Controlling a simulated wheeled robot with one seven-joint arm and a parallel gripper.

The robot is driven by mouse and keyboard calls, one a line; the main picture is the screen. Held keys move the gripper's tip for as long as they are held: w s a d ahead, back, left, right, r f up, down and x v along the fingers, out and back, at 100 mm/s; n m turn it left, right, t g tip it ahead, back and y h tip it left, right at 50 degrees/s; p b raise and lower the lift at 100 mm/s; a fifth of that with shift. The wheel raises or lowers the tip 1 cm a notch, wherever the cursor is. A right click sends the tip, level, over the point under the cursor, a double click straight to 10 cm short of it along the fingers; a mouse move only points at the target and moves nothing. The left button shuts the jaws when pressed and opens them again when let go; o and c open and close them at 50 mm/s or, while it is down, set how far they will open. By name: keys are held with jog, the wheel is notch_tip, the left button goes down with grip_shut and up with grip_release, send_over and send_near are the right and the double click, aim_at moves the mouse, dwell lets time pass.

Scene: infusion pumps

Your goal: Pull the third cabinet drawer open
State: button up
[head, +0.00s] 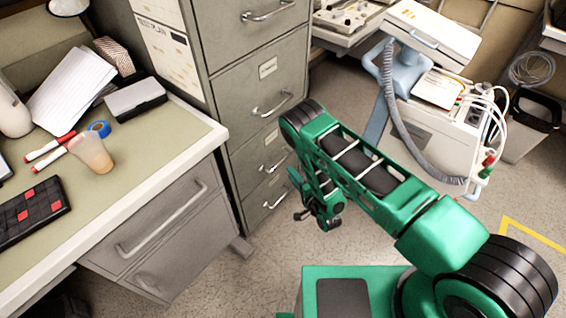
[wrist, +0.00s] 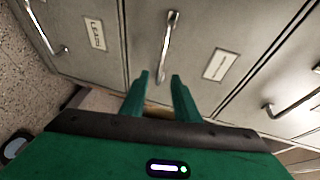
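The grey metal filing cabinet (head: 230,60) stands left of centre in the head view, its drawers stacked. The third drawer's handle (head: 273,161) is a silver bar, partly near my arm; the drawer looks shut. In the wrist view, tilted sideways, that silver handle (wrist: 167,45) runs up from between the fingers. My gripper (wrist: 159,77) is open, its two green fingertips on either side of the handle's near end. I cannot tell whether they touch it. In the head view my gripper (head: 295,179) is small beside the lower drawers and partly hidden by my arm.
The desk (head: 150,120) with its own drawer handle (head: 160,218) stands close left of the cabinet. Neighbouring drawer handles show in the wrist view at left (wrist: 50,32) and right (wrist: 296,104). Medical equipment (head: 440,130) stands at right. Open floor (head: 345,245) lies before the cabinet.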

aim_at(282, 160)
jog(key=x, duration=1)
jog(key=shift+w+a, duration=0.1)
jog(key=shift+w, duration=0.1)
jog(key=shift+c, duration=0.3)
